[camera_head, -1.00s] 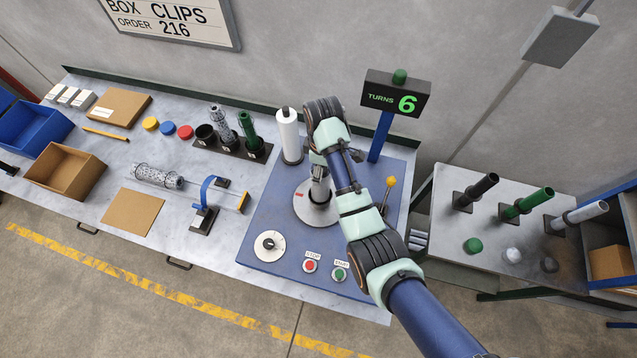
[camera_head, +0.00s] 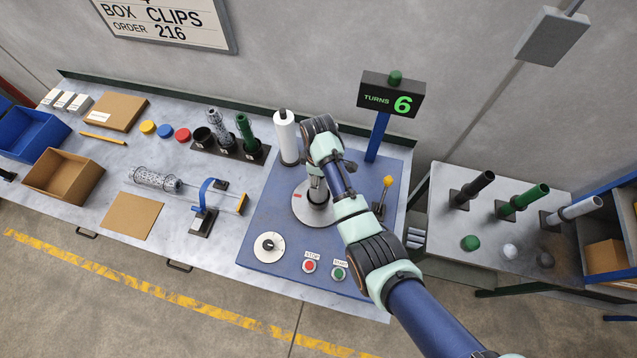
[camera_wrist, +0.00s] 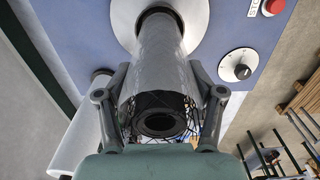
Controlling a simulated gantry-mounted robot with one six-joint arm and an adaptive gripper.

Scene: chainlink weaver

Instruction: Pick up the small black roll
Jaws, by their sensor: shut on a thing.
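The small black roll (camera_wrist: 160,108) stands on the round plate (camera_wrist: 205,22) in the wrist view. Thin dark wires show at its near end, around a dark ring-shaped core; its side looks grey. My gripper (camera_wrist: 162,118) has one finger on each side of it and is shut on it. In the head view my gripper (camera_head: 317,186) points down over the plate (camera_head: 301,212) on the blue machine, and my wrist hides most of the roll. I cannot tell whether the roll is clear of the plate.
A white roll (camera_head: 287,140) stands close behind my gripper, left of the turns sign (camera_head: 391,98), which reads 6. A yellow-knobbed lever (camera_head: 386,188) is close on the right. A rack (camera_head: 230,152) holds a grey and a green mesh roll; its black cup (camera_head: 203,137) looks empty.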

